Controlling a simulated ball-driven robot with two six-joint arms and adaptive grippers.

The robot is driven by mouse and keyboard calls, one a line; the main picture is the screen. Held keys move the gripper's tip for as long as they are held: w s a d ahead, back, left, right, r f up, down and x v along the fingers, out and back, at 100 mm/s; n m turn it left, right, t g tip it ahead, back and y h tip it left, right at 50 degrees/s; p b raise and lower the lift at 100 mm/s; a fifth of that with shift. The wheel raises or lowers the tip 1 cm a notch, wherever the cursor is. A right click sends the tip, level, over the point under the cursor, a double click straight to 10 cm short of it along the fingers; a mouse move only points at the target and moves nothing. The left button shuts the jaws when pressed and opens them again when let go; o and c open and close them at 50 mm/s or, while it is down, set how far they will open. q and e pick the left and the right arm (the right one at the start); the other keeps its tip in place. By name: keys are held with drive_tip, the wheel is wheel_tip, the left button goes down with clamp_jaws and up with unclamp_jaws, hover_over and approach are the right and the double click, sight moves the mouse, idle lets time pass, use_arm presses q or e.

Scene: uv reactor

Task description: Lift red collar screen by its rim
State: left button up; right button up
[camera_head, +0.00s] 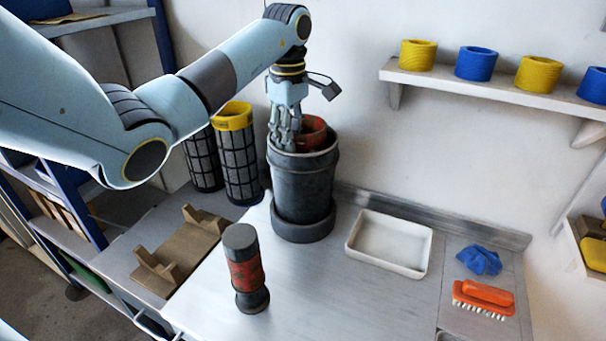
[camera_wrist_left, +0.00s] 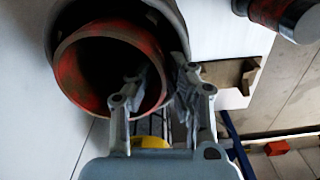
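The red collar screen (camera_head: 313,131) sits inside the top of a dark grey cylindrical housing (camera_head: 302,190), with its worn red rim showing above the opening. In the left wrist view, the red collar (camera_wrist_left: 82,62) is seen from above as a ring inside the housing's grey rim. My left gripper (camera_head: 284,143) points down at the left side of the housing mouth. Its fingers look apart in the wrist view (camera_wrist_left: 160,78), one over the collar's hollow and one outside its red rim; contact with the rim cannot be told. My right gripper is not in view.
A dark cylinder with a red band (camera_head: 245,275) stands in front. A white tray (camera_head: 362,253), a blue cloth (camera_head: 479,260) and an orange brush (camera_head: 487,293) lie to the right. A wooden cradle (camera_head: 180,258) and yellow-topped mesh screens (camera_head: 239,160) are at left.

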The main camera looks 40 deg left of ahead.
use_arm(q)
clamp_jaws()
idle(0.5)
